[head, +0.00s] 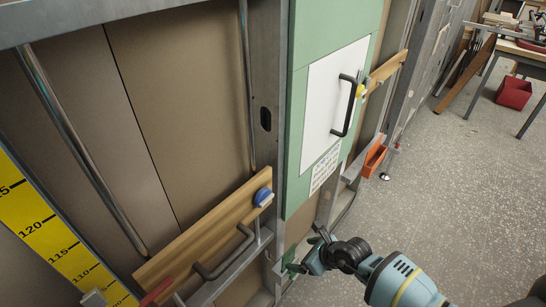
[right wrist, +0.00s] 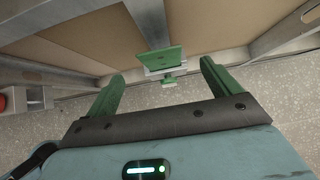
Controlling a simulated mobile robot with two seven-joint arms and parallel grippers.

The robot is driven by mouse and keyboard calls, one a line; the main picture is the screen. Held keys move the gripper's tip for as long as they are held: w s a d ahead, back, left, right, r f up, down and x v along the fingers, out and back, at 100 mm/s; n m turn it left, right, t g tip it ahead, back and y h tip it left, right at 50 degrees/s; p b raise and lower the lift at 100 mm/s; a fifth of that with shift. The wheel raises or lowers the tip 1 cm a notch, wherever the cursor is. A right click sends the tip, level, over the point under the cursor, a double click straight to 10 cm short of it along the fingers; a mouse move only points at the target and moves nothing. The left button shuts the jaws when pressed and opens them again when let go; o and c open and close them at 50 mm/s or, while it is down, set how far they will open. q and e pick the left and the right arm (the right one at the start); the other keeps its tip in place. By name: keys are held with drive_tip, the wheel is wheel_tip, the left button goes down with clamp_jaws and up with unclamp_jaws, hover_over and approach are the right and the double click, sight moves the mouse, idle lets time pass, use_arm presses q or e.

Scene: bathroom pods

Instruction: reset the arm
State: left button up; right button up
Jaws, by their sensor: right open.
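My right gripper (head: 303,250) comes in from the lower right in the head view, in front of the lower part of the wall below the green panel. In the right wrist view its two green fingers (right wrist: 161,72) are spread wide with nothing between them. A green plate (right wrist: 175,58) on a pale bracket shows beyond the fingertips, apart from them. My left gripper is not in view.
A green panel (head: 300,150) with a white door (head: 333,105) and black handle (head: 346,106) stands above the gripper. A wooden board (head: 205,232) carries a blue knob (head: 263,197). An orange bin (head: 374,158) hangs right.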

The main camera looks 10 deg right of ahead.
drive_tip(key=s+a+r+m+t+y+p, duration=0.1)
drive_tip(key=s+a+r+m+t+y, duration=0.2)
drive_tip(key=s+m, duration=0.4)
drive_tip(key=s+a+r+m+t+y, duration=0.1)
drive_tip(key=s+a+r+m+t, duration=0.25)
drive_tip(key=m, duration=0.65)
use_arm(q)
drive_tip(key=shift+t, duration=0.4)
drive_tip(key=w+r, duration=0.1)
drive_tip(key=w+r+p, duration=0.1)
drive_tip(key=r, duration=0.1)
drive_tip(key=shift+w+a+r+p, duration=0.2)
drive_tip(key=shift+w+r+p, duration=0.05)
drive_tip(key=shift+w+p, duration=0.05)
use_arm(e)
drive_tip(key=s+d+f+m+g+h, duration=0.2)
drive_tip(key=s+d+m+h, duration=0.1)
drive_tip(key=s+m, duration=0.7)
drive_tip(key=s+d+f+m+g+h, duration=0.2)
drive_tip(key=s+d+f+m+h, duration=0.1)
drive_tip(key=s+m, duration=0.8)
drive_tip(key=d+m+h, duration=0.1)
drive_tip(key=m, duration=0.2)
drive_tip(key=shift+s+d+m, duration=0.2)
drive_tip(key=shift+d+m, duration=0.1)
drive_tip(key=shift+d, duration=0.1)
